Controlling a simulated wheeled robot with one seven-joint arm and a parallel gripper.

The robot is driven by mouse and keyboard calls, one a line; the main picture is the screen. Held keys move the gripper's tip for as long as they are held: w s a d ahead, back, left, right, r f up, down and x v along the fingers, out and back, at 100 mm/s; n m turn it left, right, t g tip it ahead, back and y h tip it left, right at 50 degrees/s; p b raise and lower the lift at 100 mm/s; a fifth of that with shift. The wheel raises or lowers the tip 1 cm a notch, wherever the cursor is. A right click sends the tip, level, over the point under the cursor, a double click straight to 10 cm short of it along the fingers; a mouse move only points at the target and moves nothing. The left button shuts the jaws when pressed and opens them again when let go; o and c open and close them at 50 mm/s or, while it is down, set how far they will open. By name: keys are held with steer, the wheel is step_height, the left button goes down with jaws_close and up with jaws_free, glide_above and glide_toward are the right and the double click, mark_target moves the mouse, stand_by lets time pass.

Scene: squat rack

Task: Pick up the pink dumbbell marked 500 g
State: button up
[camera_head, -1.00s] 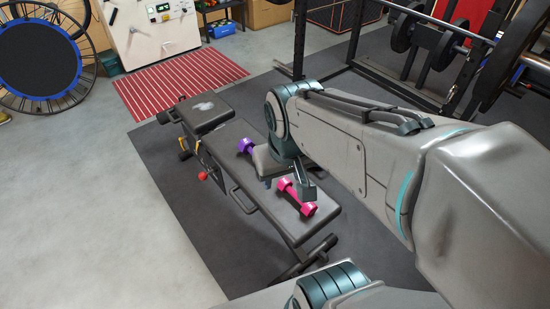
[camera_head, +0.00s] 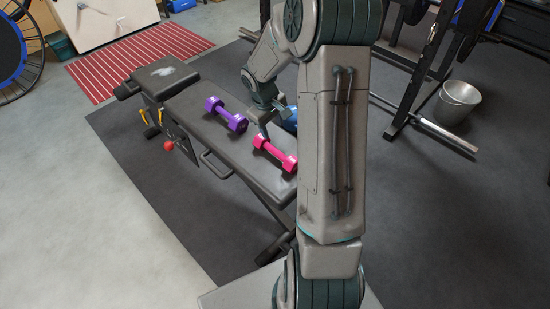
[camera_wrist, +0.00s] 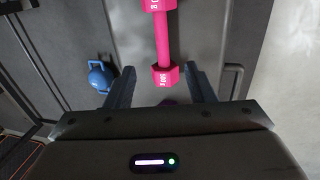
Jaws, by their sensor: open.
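The pink dumbbell (camera_head: 275,154) lies on the padded bench (camera_head: 190,115), towards its near end. In the wrist view the pink dumbbell (camera_wrist: 162,40) runs lengthwise away from my gripper, with a marking that seems to read 500 on its near head. My gripper (camera_wrist: 160,85) is open and empty; its two fingers stand on either side of the near head, with gaps to both. I cannot tell its height above the bench. In the head view my gripper (camera_head: 267,122) shows small beside the dumbbell, partly hidden by my arm.
A purple dumbbell (camera_head: 227,114) lies on the bench just beyond the pink one. A blue kettlebell (camera_wrist: 101,76) stands beside the bench, mostly hidden in the head view. The squat rack and a metal bucket (camera_head: 457,101) are at the right.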

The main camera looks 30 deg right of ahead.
steer(key=b, duration=0.2)
glide_toward(276, 151)
steer(key=x, duration=0.5)
steer(key=shift+s+d, duration=0.15)
steer(key=shift+d, duration=0.15)
steer(key=x, duration=0.1)
steer(key=b+x, duration=0.1)
steer(key=x, duration=0.3)
steer(key=shift+w+a+f+b, duration=0.1)
steer(key=shift+w+a+b, duration=0.1)
steer(key=shift+a+b, duration=0.15)
jaws_close()
